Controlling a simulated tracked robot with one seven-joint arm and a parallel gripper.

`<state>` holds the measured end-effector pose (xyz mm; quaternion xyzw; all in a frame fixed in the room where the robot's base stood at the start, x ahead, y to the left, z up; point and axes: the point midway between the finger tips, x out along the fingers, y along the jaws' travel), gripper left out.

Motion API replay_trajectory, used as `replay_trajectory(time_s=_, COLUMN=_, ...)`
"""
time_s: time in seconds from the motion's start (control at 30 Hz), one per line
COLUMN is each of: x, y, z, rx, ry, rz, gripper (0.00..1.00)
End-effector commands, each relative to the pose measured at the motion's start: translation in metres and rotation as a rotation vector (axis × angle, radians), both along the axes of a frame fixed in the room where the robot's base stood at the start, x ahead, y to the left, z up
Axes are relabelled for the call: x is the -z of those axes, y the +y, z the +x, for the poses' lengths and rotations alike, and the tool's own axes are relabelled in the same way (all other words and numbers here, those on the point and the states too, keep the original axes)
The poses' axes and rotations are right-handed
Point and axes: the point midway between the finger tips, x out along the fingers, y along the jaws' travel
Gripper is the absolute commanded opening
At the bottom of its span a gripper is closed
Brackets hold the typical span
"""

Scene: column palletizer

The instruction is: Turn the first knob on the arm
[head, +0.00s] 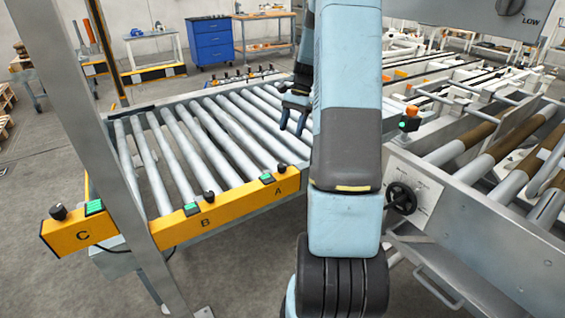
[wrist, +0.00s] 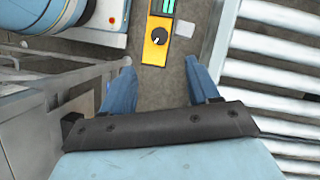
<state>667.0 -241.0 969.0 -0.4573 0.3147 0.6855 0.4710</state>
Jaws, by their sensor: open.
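A yellow bar (head: 235,209) runs along the front of the roller conveyor, with labels A, B and C. A black knob (head: 282,168) is near A, another (head: 209,196) near B, and a third (head: 58,212) near the C end. My gripper (head: 293,119) is open, fingers pointing down, in front of the rollers in the head view. In the wrist view its two blue fingers (wrist: 159,63) are apart and empty. Between and beyond them is a yellow bar end (wrist: 155,57) with a black knob (wrist: 158,37); I cannot tell which lettered knob this is.
Green buttons (head: 95,207) sit beside the knobs. A grey metal post (head: 95,130) stands in front of the bar at left. Rollers (head: 180,150) lie behind the bar. At right, a machine panel with a black handwheel (head: 401,198) stands close to my arm.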

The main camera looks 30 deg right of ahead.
Motion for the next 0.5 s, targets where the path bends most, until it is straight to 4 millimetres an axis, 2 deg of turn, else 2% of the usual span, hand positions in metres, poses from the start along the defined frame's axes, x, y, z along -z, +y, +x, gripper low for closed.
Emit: replay_trajectory(time_s=0.5, x=0.078, y=0.031, z=-0.013, rx=-0.002, ry=0.003, rz=0.002, gripper=0.60)
